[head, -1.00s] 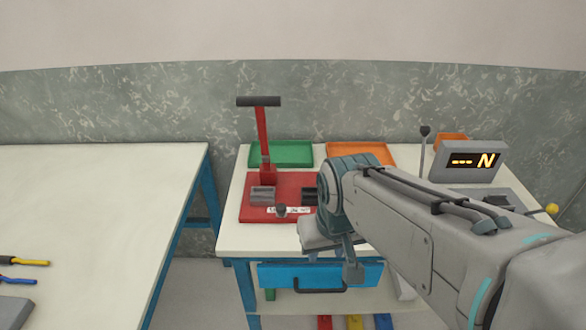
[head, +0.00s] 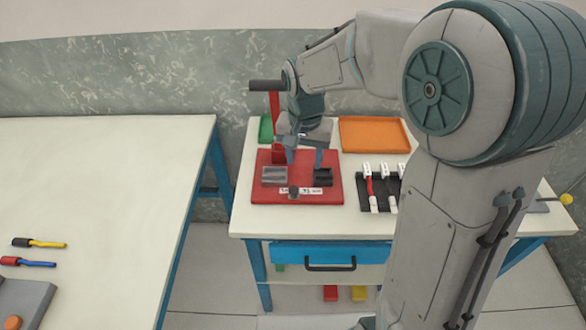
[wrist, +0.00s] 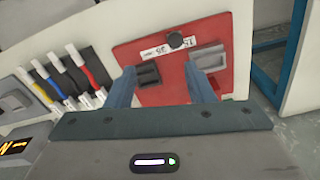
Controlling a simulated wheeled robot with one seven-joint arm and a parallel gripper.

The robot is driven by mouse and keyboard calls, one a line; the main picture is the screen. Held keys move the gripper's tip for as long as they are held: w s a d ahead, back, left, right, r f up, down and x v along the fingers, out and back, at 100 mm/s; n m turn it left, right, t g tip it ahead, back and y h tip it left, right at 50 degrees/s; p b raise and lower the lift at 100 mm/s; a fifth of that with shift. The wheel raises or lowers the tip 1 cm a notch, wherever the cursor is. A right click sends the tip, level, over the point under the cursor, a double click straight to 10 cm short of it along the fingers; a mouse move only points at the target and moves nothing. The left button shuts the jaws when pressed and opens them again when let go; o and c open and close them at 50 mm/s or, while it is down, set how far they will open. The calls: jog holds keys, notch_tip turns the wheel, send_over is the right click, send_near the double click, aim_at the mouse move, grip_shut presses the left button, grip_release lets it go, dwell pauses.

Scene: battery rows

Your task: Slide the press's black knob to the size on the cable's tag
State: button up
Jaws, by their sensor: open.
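The red press (head: 330,190) stands on the right-hand table, its red lever upright at the back. Its black knob (head: 293,192) sits at the front edge by a white size strip (head: 315,191); "35" seems to show beside it. In the wrist view the knob (wrist: 176,40) is above and between my fingertips, with the strip (wrist: 154,52) beside it. My gripper (head: 305,157) is open and empty above the press, behind the knob and apart from it. Several cables (wrist: 75,68) with white ends lie in a black rack; their tags are too small to read.
An orange tray (head: 375,135) and a partly hidden green tray (head: 266,128) lie behind the press. A display (wrist: 15,148) stands past the rack. A gap separates the tables.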

aim_at(294, 188)
jog(key=f, duration=0.5)
jog(key=w+a+f, duration=0.1)
jog(key=f, duration=0.3)
jog(key=a+f+p, duration=0.1)
jog(key=f, duration=0.4)
jog(key=shift+w+a+f, duration=0.15)
jog(key=shift+w+f, duration=0.2)
jog(key=shift+w, duration=0.05)
